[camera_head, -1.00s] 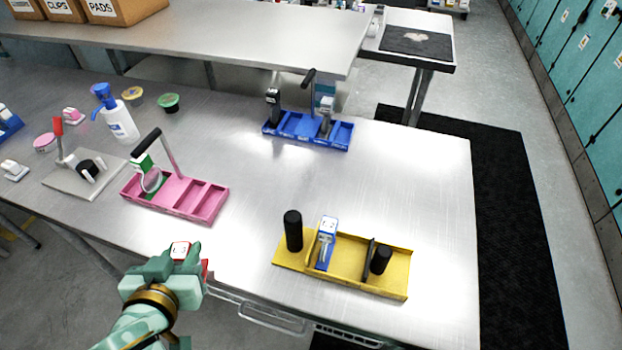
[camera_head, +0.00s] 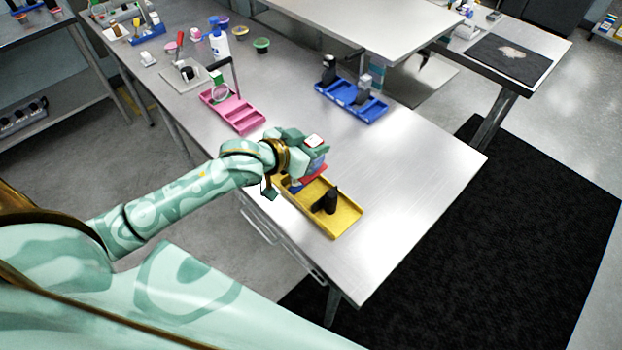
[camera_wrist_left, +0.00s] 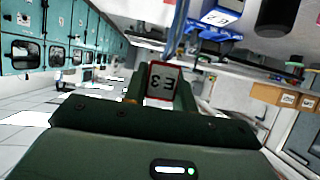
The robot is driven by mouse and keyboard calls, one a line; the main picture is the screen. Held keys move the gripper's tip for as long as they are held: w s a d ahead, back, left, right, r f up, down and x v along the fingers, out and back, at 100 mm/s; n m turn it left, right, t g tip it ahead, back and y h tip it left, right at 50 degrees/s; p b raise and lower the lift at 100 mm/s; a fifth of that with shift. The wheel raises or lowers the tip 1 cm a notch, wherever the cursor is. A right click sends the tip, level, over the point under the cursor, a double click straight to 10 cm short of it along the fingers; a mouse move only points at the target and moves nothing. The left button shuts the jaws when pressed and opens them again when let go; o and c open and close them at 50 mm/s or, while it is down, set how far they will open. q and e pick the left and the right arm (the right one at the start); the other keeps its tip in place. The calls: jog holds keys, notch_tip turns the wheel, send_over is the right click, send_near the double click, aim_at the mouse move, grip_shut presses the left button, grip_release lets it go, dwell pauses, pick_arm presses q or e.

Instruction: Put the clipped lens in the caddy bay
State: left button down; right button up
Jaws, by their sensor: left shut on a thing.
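My left gripper (camera_head: 312,150) is shut on the clipped lens, a red-edged clip (camera_head: 314,173) with a white label on top. The wrist view shows the label (camera_wrist_left: 161,83), reading E3, between the fingers. The lens itself is mostly hidden by the hand. The gripper is over the left end of the yellow caddy (camera_head: 346,219), covering that end. I cannot tell whether the clip touches the caddy. A blue piece (camera_head: 297,187) shows under the hand in that caddy. My right gripper is not in view.
Black parts (camera_head: 327,202) stand in the yellow caddy. A pink caddy (camera_head: 243,119) holding a green-clipped lens (camera_head: 219,93) and a blue caddy (camera_head: 372,110) stand farther back. The table right of the yellow caddy is clear.

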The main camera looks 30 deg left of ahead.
aim_at(316, 170)
pick_arm(q)
notch_tip(316, 170, down, 5)
jog(key=shift+d+f+b, duration=0.1)
jog(key=shift+b, duration=0.55)
jog(key=shift+f, duration=0.3)
notch_tip(316, 170, down, 3)
jog(key=shift+f+b, duration=0.2)
jog(key=shift+b, duration=0.35)
jog(key=shift+r, duration=0.1)
jog(key=c, duration=1.4)
grip_release()
